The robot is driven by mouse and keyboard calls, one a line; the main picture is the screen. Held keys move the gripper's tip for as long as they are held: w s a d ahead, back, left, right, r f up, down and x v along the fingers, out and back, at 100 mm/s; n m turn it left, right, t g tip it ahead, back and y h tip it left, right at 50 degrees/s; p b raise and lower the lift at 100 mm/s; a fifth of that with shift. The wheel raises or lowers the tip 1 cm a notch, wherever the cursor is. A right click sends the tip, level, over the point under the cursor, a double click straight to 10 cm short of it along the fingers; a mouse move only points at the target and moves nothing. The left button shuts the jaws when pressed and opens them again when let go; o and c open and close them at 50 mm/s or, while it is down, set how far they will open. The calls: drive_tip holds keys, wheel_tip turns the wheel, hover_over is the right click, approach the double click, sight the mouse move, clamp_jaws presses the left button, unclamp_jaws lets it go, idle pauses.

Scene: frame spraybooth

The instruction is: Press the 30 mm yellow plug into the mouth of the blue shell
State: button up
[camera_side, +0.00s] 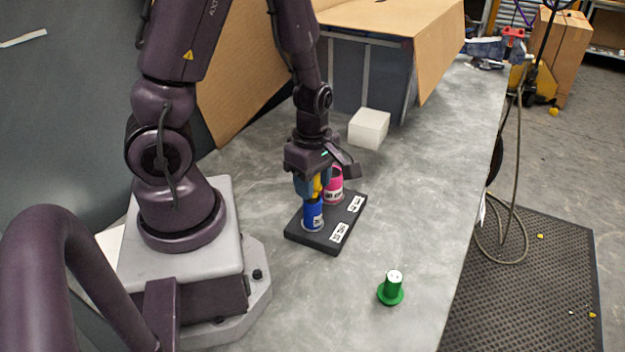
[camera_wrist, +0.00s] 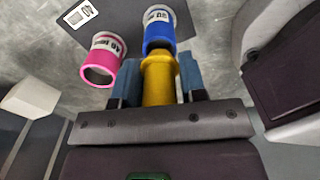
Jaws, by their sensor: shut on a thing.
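My gripper (camera_side: 313,188) is shut on the yellow plug (camera_wrist: 159,82), with one blue-grey finger on each side in the wrist view (camera_wrist: 158,85). In the side view the yellow plug (camera_side: 317,186) shows between the fingers, just above the blue shell (camera_side: 313,217). The blue shell stands upright on a black base plate (camera_side: 330,242). In the wrist view the plug's far end overlaps the near rim of the blue shell (camera_wrist: 158,32), and the shell's dark mouth shows partly. I cannot tell whether the plug touches the rim.
A pink shell (camera_side: 335,188) stands on the plate close behind the blue one; it also shows in the wrist view (camera_wrist: 103,62). A green flanged plug (camera_side: 391,291) stands on the grey table at the front right. A white block (camera_side: 368,128) sits behind. The table's right side is mostly clear.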

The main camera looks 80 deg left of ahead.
drive_tip(key=shift+f, duration=0.95)
drive_tip(key=o, duration=1)
drive_tip(key=shift+r, duration=0.1)
wheel_tip(320, 180, up, 13)
drive_tip(key=shift+f, duration=0.1)
